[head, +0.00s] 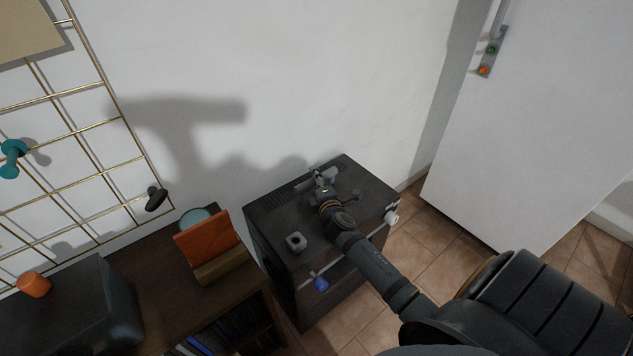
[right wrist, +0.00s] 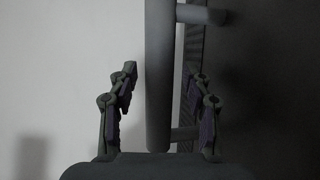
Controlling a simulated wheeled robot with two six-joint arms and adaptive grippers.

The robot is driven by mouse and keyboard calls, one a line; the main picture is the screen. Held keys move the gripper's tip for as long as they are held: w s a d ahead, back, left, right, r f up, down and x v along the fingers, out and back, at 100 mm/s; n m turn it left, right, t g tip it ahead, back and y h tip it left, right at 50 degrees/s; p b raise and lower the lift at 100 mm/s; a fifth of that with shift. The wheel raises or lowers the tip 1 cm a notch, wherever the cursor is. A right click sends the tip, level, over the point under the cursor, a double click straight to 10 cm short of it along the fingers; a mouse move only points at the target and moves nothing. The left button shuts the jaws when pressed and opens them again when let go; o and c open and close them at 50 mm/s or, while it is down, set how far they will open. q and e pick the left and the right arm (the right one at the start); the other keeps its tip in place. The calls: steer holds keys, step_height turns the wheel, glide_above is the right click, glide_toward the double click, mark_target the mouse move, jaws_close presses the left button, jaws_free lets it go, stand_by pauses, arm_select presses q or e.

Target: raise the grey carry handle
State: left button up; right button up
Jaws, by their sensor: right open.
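The grey carry handle (right wrist: 159,70) is a round bar on posts at the dark box. In the right wrist view it runs lengthwise between the two fingers of my right gripper (right wrist: 160,82). My left gripper is not in view.
A wooden shelf with an orange item (head: 209,239) stands left. A white wall (head: 280,80) is close behind; a white door (head: 540,130) stands right.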

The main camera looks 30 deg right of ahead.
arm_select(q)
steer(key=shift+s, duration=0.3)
arm_select(e)
jaws_close()
steer(key=shift+r, duration=0.1)
step_height(320, 180, up, 6)
steer(key=p, duration=0.5)
steer(key=shift+f, duration=0.25)
step_height(320, 180, up, 4)
steer(key=p, duration=0.4)
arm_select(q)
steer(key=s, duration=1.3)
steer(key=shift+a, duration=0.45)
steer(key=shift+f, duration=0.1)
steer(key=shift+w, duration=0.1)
arm_select(e)
jaws_free()
